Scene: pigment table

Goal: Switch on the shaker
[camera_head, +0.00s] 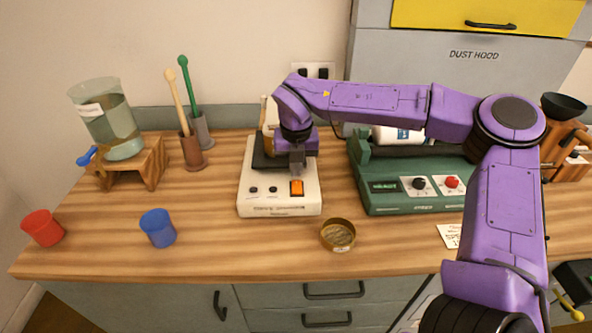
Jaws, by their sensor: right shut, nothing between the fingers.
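A white benchtop machine (258,196), which looks like the shaker, stands mid-table with a dark platform and a bottle on it, partly hidden behind my right gripper. Its front label is too small to read. An orange switch (297,188) sits on its front right, beside two small dark buttons. My right gripper (297,174) points down, shut and empty, with its tips just above or at the orange switch. I cannot tell whether they touch it, or whether the switch is on. My left gripper is not in view.
A green machine (408,200) with a black knob and a red button stands to the right, partly behind my right arm. A brass dish (338,235), a blue cup (158,228) and a red cup (42,228) stand near the front. A glass jar (108,120) sits on a wooden stand.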

